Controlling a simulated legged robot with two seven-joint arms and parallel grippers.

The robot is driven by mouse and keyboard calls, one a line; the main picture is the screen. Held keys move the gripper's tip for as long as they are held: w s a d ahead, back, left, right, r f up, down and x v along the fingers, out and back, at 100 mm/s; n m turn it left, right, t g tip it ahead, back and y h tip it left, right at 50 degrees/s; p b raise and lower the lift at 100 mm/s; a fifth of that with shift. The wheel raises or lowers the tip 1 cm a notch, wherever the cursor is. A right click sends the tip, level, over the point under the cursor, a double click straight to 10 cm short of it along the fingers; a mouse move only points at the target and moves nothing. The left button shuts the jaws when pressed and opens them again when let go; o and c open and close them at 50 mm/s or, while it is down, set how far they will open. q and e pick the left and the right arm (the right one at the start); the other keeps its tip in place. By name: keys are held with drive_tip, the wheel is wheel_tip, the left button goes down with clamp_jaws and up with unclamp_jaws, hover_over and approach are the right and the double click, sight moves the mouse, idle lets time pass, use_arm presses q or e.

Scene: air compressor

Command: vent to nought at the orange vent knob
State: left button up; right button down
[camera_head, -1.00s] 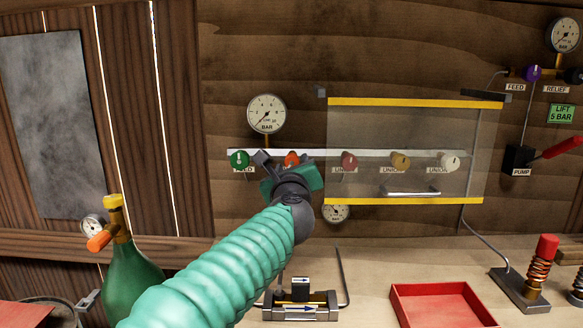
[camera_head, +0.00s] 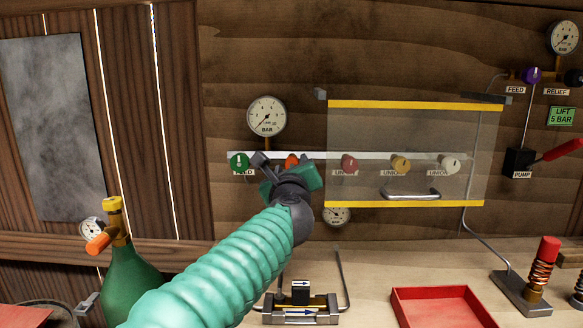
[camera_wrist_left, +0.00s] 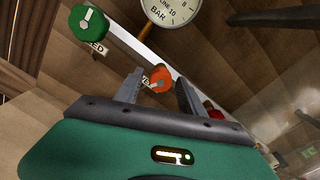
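The orange vent knob (camera_head: 292,160) sits on the white rail, mostly hidden behind my left gripper (camera_head: 279,161) in the head view. In the left wrist view the orange knob (camera_wrist_left: 161,79) shows between the two grey fingers of my left gripper (camera_wrist_left: 160,88), with gaps on both sides. The gripper is open around or just in front of it; contact cannot be told. The round line gauge (camera_head: 267,117) is above the knob, its needle pointing to the lower left. My right gripper is not in view.
A green knob (camera_head: 239,161) is close to the left of the orange one. A clear panel with yellow edges (camera_head: 405,104) covers the red, yellow and white knobs to the right. A green bottle (camera_head: 130,285) and a red tray (camera_head: 442,306) are below.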

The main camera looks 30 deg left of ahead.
use_arm(q)
drive_tip(key=b+v, duration=0.1)
drive_tip(key=v, duration=0.5)
drive_tip(key=shift+w+d, duration=0.1)
drive_tip(key=shift+f, duration=0.1)
